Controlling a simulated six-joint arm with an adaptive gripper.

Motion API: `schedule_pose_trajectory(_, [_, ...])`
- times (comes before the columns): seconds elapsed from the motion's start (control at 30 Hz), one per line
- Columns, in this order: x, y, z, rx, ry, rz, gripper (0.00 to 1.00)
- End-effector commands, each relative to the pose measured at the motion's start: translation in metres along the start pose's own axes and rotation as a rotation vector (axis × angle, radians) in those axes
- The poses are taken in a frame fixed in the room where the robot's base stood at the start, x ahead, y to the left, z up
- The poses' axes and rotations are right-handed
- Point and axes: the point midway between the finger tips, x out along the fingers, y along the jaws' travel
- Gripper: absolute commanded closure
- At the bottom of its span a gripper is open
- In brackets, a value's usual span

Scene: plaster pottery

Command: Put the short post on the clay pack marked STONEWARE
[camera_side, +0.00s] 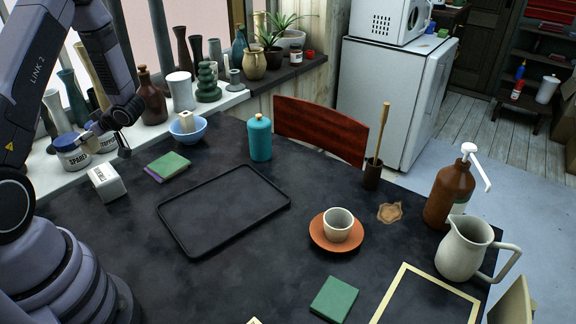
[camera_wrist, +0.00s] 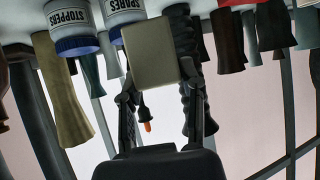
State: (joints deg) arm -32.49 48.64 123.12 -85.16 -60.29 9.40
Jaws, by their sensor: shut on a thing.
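My gripper (camera_wrist: 157,80) is shut on a pale beige, square-faced block, which I take to be the short post (camera_wrist: 155,52). It is held between the two dark fingers. In the side view my gripper (camera_side: 97,127) is at the left, above the back edge of the table by the sill, near the jar marked SPARES. A white wrapped block (camera_side: 107,182) sits on the table below the gripper. Its marking cannot be read, so I cannot tell whether it is the STONEWARE pack.
Jars marked STOPPERS (camera_wrist: 73,30) and SPARES (camera_wrist: 124,12) stand close by, with vases and bottles along the sill. A blue bowl (camera_side: 187,132), green-purple slabs (camera_side: 168,166) and an empty black tray (camera_side: 165,216) are to the right.

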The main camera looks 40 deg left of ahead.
Motion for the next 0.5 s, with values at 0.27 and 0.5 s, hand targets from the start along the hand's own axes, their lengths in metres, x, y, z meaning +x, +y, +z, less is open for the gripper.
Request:
schedule_pose_trajectory(0.27, [0.019, -0.002, 0.034, -0.001, 0.0, -0.008, 1.0])
schedule_pose_trajectory(0.5, [0.034, -0.001, 0.061, -0.002, 0.001, -0.006, 1.0])
